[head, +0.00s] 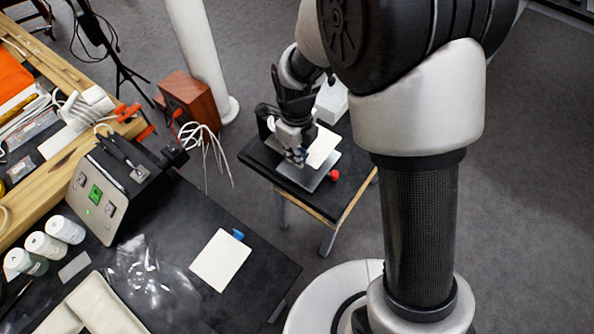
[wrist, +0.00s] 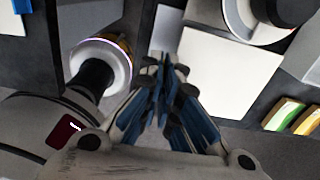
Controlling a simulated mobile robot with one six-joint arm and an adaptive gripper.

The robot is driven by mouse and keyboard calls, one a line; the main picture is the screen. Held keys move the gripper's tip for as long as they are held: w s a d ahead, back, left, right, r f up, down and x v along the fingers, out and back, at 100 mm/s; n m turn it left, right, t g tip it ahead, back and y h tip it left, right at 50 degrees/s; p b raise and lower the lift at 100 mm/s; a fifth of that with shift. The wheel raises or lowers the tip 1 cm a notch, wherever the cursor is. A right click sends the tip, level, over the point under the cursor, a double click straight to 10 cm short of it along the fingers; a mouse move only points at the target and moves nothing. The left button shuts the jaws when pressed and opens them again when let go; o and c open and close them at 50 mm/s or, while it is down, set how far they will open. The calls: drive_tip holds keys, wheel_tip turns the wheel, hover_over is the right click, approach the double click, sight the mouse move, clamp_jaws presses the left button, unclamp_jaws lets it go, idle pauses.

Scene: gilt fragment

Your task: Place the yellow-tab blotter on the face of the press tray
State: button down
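A white sheet, likely the blotter (head: 322,147), shows just right of my gripper (head: 300,155) in the head view, over the back part of the grey metal press tray (head: 306,177). In the wrist view the white sheet (wrist: 228,72) is large and bright beside the fingertips. My gripper (wrist: 166,75) has its blue-padded fingers drawn together at the tips. Whether they pinch the sheet's edge is hidden. I cannot make out a yellow tab on this sheet. The contact between sheet and tray cannot be told.
The tray rests on a small black-topped table (head: 262,157), with a red knob (head: 334,175) and a white box (head: 331,101). A blue-tabbed sheet (head: 220,260) lies on the dark bench. Yellow (wrist: 283,114) and green (wrist: 308,122) pieces show at the wrist view's right.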

sight(297, 176)
drive_tip(key=shift+f+b, duration=0.75)
drive_tip(key=shift+f, duration=2.5)
drive_tip(key=shift+f, duration=0.2)
drive_tip(key=c, duration=1.8)
unclamp_jaws()
wheel_tip(297, 176, up, 13)
drive_tip(key=p, duration=0.3)
drive_tip(key=shift+f, duration=0.2)
